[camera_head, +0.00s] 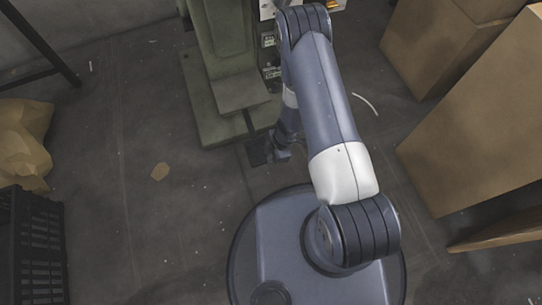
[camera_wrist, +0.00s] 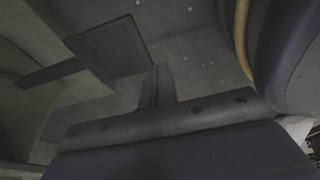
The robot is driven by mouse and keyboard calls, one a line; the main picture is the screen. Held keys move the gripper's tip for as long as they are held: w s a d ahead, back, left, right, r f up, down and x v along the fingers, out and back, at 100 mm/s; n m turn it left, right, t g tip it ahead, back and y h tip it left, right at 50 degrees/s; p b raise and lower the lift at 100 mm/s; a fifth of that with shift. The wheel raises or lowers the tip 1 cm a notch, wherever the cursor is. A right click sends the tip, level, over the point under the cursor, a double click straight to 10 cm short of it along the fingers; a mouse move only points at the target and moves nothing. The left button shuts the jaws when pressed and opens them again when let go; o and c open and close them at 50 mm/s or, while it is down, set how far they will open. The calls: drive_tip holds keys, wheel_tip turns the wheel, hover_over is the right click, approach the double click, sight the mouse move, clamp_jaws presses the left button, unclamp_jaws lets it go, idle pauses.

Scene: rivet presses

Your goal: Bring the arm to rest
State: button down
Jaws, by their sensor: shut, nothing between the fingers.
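My arm rises from my round base in the head view, extends up the picture, and bends back down at its far end. My gripper (camera_head: 280,153) hangs low beside the green press, partly hidden by my own arm links. In the wrist view, my gripper (camera_wrist: 157,84) shows its dark fingers together, with nothing between them. The green press (camera_head: 222,50) stands just beyond the arm, its upper part cut off by the picture edge. A dark flat pedal-like plate (camera_wrist: 108,47) lies beyond the fingers, on a bar from the press base; I see no contact.
Cardboard boxes (camera_head: 470,120) stand on the right. A black crate (camera_head: 38,245) and a crumpled brown bag (camera_head: 22,145) are on the left. The floor between crate and press is mostly clear.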

drive_tip(key=x, duration=0.2)
drive_tip(key=b+x, duration=0.1)
drive_tip(key=w+b+x, duration=0.1)
drive_tip(key=x, duration=0.1)
drive_tip(key=shift+a+f, duration=0.2)
drive_tip(key=shift+f, duration=0.1)
